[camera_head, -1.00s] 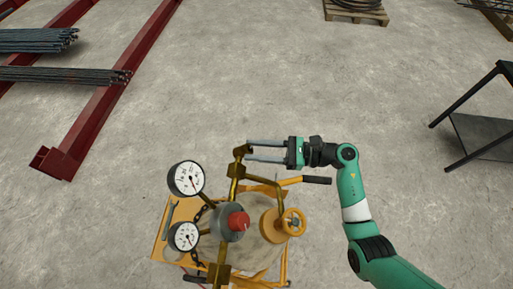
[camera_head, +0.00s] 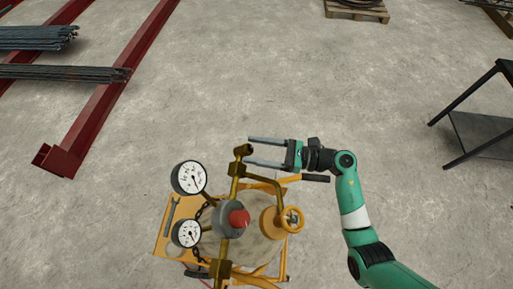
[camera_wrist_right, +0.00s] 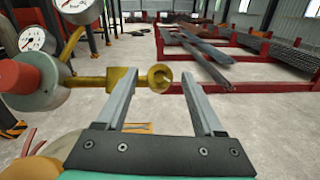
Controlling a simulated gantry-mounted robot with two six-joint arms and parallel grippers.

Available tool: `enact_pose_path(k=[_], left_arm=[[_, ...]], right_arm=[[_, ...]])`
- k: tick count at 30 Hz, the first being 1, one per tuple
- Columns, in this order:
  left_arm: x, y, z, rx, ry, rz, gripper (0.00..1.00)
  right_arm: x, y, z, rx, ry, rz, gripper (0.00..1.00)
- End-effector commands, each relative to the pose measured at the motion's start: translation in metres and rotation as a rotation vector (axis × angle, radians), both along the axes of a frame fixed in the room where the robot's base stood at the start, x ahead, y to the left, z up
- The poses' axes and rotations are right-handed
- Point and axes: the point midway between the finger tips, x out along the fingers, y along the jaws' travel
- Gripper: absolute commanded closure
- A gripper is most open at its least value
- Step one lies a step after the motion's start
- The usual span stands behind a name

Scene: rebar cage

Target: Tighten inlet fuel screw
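The fuel unit (camera_head: 262,245) is a yellow-framed machine with brass pipes, two dials and a red cap (camera_head: 240,218). A brass pipe end with a screw-like round head (camera_head: 243,151) sticks out at its top; it also shows in the right wrist view (camera_wrist_right: 159,77). I cannot tell for sure that this is the inlet fuel screw. My right gripper (camera_head: 248,150) comes in from the right and is open. Its tips lie on both sides of the brass head, with gaps visible in the wrist view. My left gripper is not in view.
A yellow handwheel (camera_head: 291,220) and the gauges (camera_head: 188,177) are close by. Red beams with rebar (camera_head: 65,74) are at left, a dark table (camera_head: 482,133) at right. The floor between is clear.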

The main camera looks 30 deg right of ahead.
Motion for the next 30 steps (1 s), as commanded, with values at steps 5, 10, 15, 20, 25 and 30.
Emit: enact_pose_path(k=[5,10,15,20,25,30], left_arm=[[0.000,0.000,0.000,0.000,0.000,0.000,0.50],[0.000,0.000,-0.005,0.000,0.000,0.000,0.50],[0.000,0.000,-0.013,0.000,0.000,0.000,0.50],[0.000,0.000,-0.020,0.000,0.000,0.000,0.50],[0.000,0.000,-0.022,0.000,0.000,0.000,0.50],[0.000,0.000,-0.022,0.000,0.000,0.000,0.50]], right_arm=[[-0.001,-0.002,0.000,0.000,0.000,-0.001,0.31],[-0.014,-0.019,-0.002,-0.001,-0.001,-0.005,0.31],[-0.040,-0.051,-0.003,-0.001,0.000,-0.007,0.31],[-0.062,-0.077,-0.002,-0.001,-0.002,-0.005,0.31],[-0.073,-0.089,-0.001,-0.002,0.000,-0.002,0.31],[-0.074,-0.090,0.000,0.000,0.000,0.001,0.31]])
